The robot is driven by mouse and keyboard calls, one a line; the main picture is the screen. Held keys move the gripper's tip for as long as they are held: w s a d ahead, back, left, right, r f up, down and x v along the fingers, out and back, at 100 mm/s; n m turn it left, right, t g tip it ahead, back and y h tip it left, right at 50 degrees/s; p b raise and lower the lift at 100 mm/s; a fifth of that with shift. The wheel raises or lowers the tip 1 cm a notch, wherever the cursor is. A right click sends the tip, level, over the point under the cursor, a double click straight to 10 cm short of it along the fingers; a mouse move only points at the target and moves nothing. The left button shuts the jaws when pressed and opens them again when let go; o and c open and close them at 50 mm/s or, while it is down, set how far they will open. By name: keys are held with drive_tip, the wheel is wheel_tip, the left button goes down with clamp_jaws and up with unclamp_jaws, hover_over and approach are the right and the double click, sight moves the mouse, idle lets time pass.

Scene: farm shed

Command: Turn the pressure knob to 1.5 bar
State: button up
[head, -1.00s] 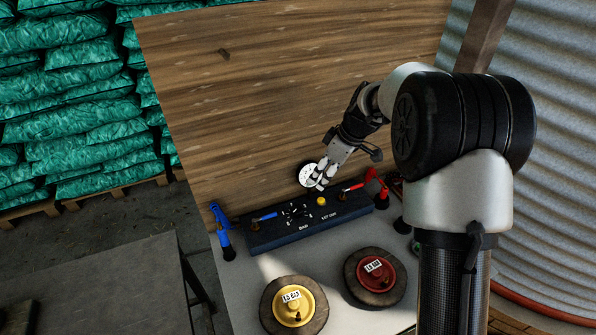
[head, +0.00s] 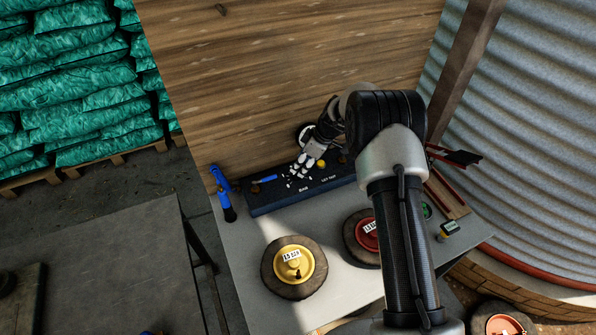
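The dark blue control panel (head: 262,204) lies at the back of the grey bench, with white dial marks (head: 288,184) on its top. The pressure knob sits within these marks and is mostly hidden by my gripper (head: 299,171). My gripper points down, its fingertips at or just above the dial; whether they touch the knob or are open or shut is too small to tell. A white round gauge (head: 301,130) stands behind the panel, partly covered by my gripper; its reading is not legible.
A yellow button (head: 320,164) is close to the right of my gripper. Yellow (head: 294,264) and red (head: 367,234) labelled lids lie in front. My arm hides the panel's right end. A wooden wall (head: 235,90) rises behind.

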sight(297, 173)
drive_tip(key=x, duration=0.5)
drive_tip(key=shift+b, duration=0.3)
drive_tip(key=c, duration=0.8)
